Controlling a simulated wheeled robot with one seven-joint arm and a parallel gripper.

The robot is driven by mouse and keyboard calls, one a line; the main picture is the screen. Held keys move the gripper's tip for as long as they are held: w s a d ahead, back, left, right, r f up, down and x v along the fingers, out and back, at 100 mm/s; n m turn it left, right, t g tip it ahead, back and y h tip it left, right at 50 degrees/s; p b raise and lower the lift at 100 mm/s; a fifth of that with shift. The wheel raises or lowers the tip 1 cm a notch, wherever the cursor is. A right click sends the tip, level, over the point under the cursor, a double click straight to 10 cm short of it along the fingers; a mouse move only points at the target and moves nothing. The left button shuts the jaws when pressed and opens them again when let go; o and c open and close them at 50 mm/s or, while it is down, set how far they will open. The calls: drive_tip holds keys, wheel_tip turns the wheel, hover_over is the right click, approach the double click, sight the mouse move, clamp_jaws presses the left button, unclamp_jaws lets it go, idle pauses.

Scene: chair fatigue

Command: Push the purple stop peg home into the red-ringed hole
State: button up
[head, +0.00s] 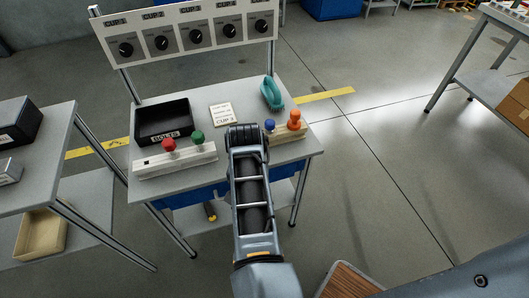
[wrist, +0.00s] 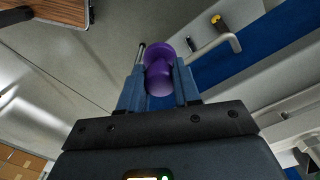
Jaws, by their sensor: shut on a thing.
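In the wrist view, a purple peg (wrist: 158,78) with a rounded knob sits between the two blue fingers of my gripper (wrist: 160,85). The fingers are shut on it. A thin silver pin (wrist: 141,52) shows beside the peg's left side. In the head view, my gripper (head: 243,134) is over the workbench, between the white block with red and green pegs and the wooden block with blue and orange pegs. My arm hides the peg there. I cannot make out the red-ringed hole in either view.
The workbench (head: 226,97) carries a black bolts tray (head: 165,136), a white peg block (head: 150,166), a wooden peg block (head: 290,137), a "CUP" card (head: 222,115) and a teal object (head: 271,93). A dial panel (head: 180,42) stands behind. A brown wooden seat (head: 345,282) is at lower right.

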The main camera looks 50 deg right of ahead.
drive_tip(key=w+a+f+n, duration=0.3)
drive_tip(key=a+f+n, duration=0.4)
drive_tip(key=f+n, duration=0.4)
drive_tip(key=shift+a+f+n, duration=0.15)
drive_tip(key=shift+f+n, duration=0.2)
drive_tip(key=shift+n, duration=0.35)
drive_tip(key=shift+s, duration=0.1)
